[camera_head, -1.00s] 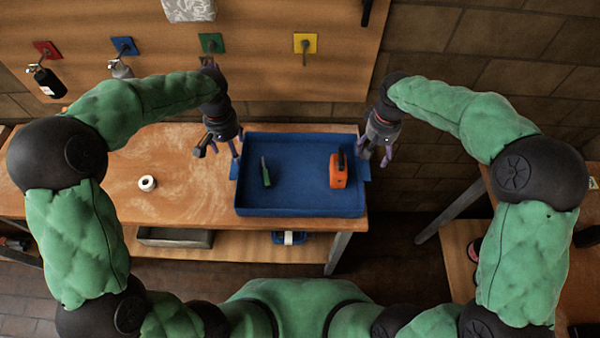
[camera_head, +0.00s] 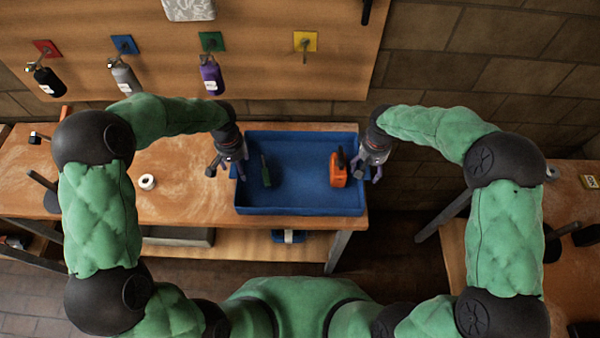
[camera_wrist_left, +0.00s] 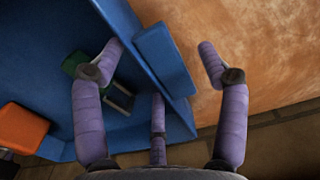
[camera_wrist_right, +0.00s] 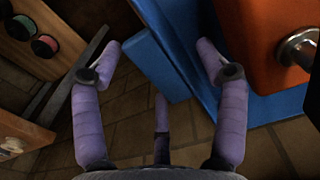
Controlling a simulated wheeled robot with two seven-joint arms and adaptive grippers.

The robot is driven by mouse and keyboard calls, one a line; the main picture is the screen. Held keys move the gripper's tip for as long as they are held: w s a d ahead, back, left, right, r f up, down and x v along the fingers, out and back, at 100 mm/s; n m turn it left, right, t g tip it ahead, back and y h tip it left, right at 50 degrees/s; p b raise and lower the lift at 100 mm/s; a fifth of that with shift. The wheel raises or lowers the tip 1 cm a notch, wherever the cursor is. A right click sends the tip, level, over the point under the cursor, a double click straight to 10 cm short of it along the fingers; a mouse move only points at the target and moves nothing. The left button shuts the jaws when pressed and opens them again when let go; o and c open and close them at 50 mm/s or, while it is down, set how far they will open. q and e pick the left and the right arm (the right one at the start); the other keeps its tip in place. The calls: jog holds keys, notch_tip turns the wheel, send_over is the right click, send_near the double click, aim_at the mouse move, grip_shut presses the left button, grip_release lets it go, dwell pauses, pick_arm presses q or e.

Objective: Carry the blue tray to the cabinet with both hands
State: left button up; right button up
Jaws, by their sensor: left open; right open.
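The blue tray (camera_head: 300,205) rests on the wooden workbench, with a green-handled tool (camera_head: 266,172) and an orange object (camera_head: 338,170) in it. My left gripper (camera_head: 232,172) is open at the tray's left side. In the left wrist view its fingers (camera_wrist_left: 162,48) stand on either side of the blue side handle (camera_wrist_left: 165,62), apart from it. My right gripper (camera_head: 370,172) is open at the right side. In the right wrist view its fingers (camera_wrist_right: 158,47) straddle the other handle (camera_wrist_right: 155,62). I cannot make out which furniture is the cabinet.
A white roll (camera_head: 147,182) lies on the workbench (camera_head: 190,200) left of the tray. Bottles hang on the wooden wall panel (camera_head: 270,75) behind. Another wooden bench (camera_head: 455,240) stands at the right, with a floor gap between. A grey bin (camera_head: 178,236) sits on the lower shelf.

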pick_arm(q)
jog(key=shift+f, duration=0.3)
pick_arm(e)
jog(key=shift+f, duration=0.3)
pick_arm(q)
grip_shut()
pick_arm(e)
grip_shut()
pick_arm(q)
jog(key=shift+w+r, duration=0.1)
jog(key=shift+r, duration=0.1)
pick_arm(e)
jog(key=shift+w+r, duration=0.1)
jog(key=shift+r, duration=0.1)
